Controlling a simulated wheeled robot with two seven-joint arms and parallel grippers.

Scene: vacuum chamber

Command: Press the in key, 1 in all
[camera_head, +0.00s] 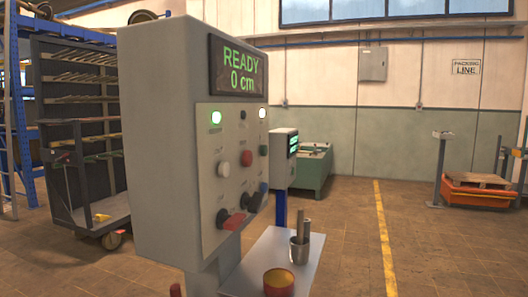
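A grey control cabinet (160,130) stands in the middle left, its panel (212,190) angled towards the right. Its screen (237,68) reads "READY 0 cm" in green. The panel carries a lit greenish-white lamp (216,117), a lit white lamp (263,113), a white button (224,169), a red button (246,158), a green button (264,150), a blue button (263,187) and a red lever-like part (234,221) beside black knobs. The labels are too small to read, so I cannot tell which is the in key. Neither gripper shows.
A second, smaller cabinet (284,160) stands behind. A dark rack (80,130) is at left.

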